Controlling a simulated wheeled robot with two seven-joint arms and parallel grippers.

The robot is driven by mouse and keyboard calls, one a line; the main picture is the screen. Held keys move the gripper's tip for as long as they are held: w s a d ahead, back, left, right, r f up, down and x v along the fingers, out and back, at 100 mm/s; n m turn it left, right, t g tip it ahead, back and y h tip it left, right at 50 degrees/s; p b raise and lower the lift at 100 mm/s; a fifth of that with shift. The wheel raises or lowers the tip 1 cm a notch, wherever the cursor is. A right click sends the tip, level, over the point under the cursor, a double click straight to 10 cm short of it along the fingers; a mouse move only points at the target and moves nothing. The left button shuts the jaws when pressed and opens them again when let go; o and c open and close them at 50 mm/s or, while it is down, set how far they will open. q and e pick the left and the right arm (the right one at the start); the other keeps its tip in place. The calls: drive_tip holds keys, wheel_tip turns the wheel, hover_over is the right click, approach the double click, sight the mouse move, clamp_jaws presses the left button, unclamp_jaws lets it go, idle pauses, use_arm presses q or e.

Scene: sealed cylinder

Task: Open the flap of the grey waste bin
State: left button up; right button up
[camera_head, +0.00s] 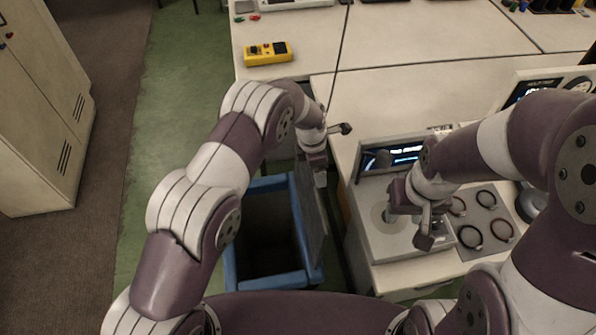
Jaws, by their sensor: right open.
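The waste bin (304,279) stands on the floor left of the workbench, with a blue rim and a dark inside that shows from above. Its grey flap (313,222) stands raised, roughly upright, along the bin's right side. My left gripper (319,178) points down at the top edge of the flap, touching or very close to it. Its jaws are seen too edge-on to tell whether they are open. My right gripper (412,228) is open above the pale instrument on the bench, away from the bin, and hides part of the instrument's round plate.
The pale instrument (380,246) has a lit screen (392,158). Several rings (471,237) lie on a panel right of it. A yellow meter (267,53) lies on the back bench. A cabinet (40,110) stands at left; floor between is clear.

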use_arm(q)
drive_tip(key=shift+s+d+f, duration=0.15)
drive_tip(key=shift+d+f, duration=0.55)
drive_tip(key=shift+d, duration=0.1)
drive_tip(key=o, duration=1.3)
drive_tip(key=shift+r, duration=0.15)
drive_tip(key=r+b, duration=0.1)
drive_tip(key=r, duration=0.3)
drive_tip(key=a+r+b, duration=0.1)
drive_tip(key=r, duration=0.3)
drive_tip(key=r+b, duration=0.1)
drive_tip(key=r, duration=0.3)
drive_tip(key=shift+a+r+b, duration=0.25)
drive_tip(key=shift+r+b, duration=0.05)
drive_tip(key=shift+r, duration=0.05)
